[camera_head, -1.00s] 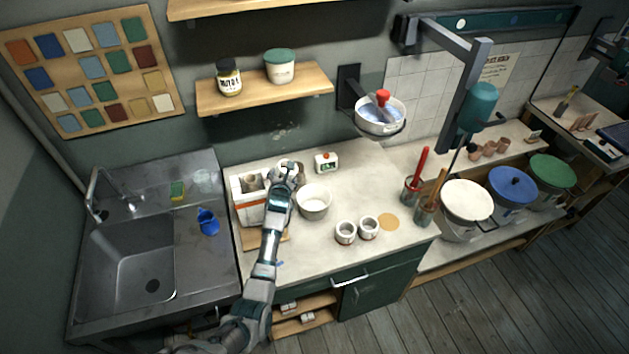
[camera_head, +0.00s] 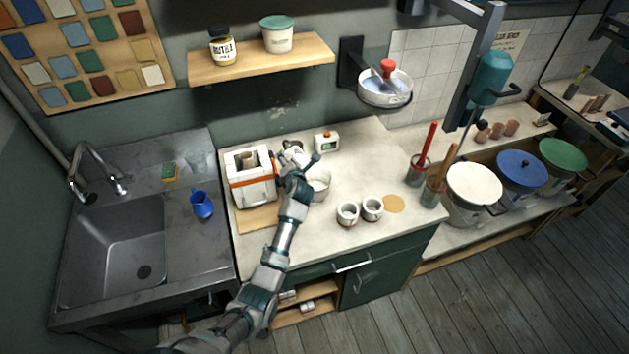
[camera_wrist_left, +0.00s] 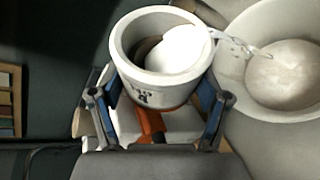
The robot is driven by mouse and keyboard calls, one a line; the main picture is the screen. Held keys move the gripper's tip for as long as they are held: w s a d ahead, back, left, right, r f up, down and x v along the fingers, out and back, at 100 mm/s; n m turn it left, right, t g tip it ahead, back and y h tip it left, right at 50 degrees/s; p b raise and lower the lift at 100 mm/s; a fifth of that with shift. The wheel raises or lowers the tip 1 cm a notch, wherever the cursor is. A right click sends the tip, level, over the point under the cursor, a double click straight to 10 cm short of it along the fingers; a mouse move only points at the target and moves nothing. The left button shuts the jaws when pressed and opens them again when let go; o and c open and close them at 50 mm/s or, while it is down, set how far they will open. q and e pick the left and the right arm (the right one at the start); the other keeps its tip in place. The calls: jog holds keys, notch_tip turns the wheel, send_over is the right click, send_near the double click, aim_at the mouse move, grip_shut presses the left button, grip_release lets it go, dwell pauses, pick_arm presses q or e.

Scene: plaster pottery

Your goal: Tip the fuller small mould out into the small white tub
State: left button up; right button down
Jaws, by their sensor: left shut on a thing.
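My left gripper (camera_head: 297,165) is shut on a small white plaster mould, at the left edge of the tub. In the left wrist view the fingers (camera_wrist_left: 158,108) clasp the mould (camera_wrist_left: 158,90) from both sides; dark lettering shows on its wall. White slip lies inside it, and a thin pale stream runs from its rim to the right into the small white tub (camera_wrist_left: 228,80). Pale slip covers the tub's bottom. In the head view the tub (camera_head: 322,187) is partly hidden by my wrist. My right gripper is not in view.
Two small moulds (camera_head: 347,213) (camera_head: 372,208) stand on the counter at the right. A larger mould block with an orange band (camera_head: 250,187) stands close left of my gripper. A white timer (camera_head: 326,141) stands behind. The counter's front right is mostly clear.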

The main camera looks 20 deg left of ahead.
pick_arm(q)
jog(key=shift+f+m+y+b, duration=0.25)
jog(key=shift+m+y+b, duration=0.15)
jog(key=shift+b, duration=0.65)
jog(key=shift+d+r, duration=0.1)
jog(key=shift+r, duration=0.05)
jog(key=shift+f+m+y+b, duration=0.3)
jog(key=shift+m+b, duration=0.1)
jog(key=shift+b, duration=0.3)
jog(key=shift+f+m+b, duration=0.1)
jog(key=shift+m+b, duration=0.3)
jog(key=shift+b, duration=0.3)
jog(key=shift+d+f+y+b, duration=0.1)
jog(key=shift+y+b, duration=0.2)
